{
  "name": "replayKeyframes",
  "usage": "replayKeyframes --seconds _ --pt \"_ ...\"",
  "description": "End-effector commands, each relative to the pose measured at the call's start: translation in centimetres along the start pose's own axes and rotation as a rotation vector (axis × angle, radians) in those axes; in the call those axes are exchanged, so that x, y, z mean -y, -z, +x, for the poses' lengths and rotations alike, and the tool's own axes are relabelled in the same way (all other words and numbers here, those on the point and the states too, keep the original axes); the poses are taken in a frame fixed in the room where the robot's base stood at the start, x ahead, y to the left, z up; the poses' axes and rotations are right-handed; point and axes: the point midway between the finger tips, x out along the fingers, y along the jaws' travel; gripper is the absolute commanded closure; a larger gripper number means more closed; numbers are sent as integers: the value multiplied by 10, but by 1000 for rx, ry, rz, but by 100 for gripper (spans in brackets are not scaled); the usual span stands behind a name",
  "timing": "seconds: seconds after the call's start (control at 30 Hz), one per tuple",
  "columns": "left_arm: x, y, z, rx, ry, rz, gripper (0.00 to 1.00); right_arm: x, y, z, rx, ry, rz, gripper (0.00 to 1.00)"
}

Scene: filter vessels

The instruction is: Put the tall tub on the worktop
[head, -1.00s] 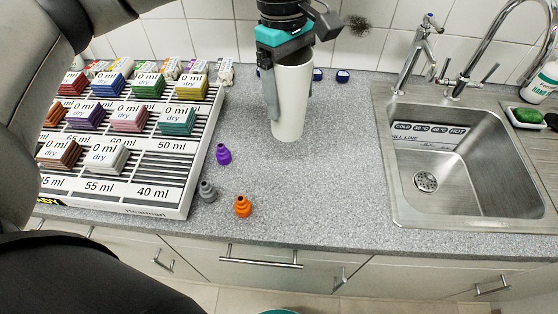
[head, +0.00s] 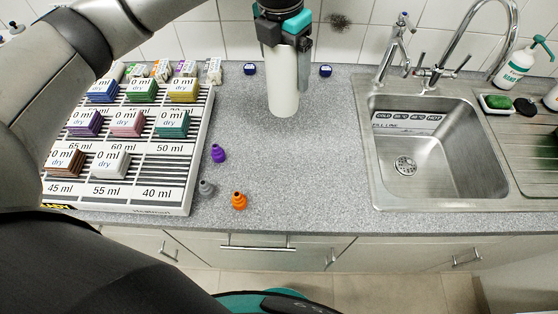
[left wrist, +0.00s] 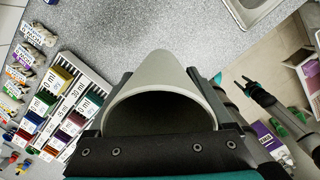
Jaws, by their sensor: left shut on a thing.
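The tall tub (head: 283,88) is a white, slightly tapered cylinder, upright near the back wall in the head view. My left gripper (head: 285,40) is shut on its upper part from above. In the left wrist view, the tub's open round mouth (left wrist: 160,84) lies between the fingers and its inside looks dark. The tub's base is at or close above the worktop (head: 290,165); I cannot tell whether it touches. My right gripper (left wrist: 241,82) shows small in the left wrist view, its two fingers apart and empty.
A rack (head: 190,195) of coloured sponge-like blocks stands left. Blue caps (head: 250,69) (head: 325,70) lie by the wall. A sink (head: 420,203) is at right. The middle worktop is clear.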

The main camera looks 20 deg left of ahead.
Motion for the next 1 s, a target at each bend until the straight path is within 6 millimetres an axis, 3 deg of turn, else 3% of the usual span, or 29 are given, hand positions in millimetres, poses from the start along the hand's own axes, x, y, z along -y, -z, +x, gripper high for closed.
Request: replayKeyframes --seconds 0.2,0.33,0.8,1.0 --pt "-1 -3 -4 -2 -19 -165 73 -4 0 -8 1 -5 -3 50" --pt "-1 -1 7 -5 -22 -192 73 -5 0 -10 1 -6 -4 50" --pt "0 14 125 -6 -21 -191 73 -5 1 -19 0 -6 -4 50" --pt "0 16 150 -2 -21 -188 73 -5 1 -20 0 -6 -4 50"
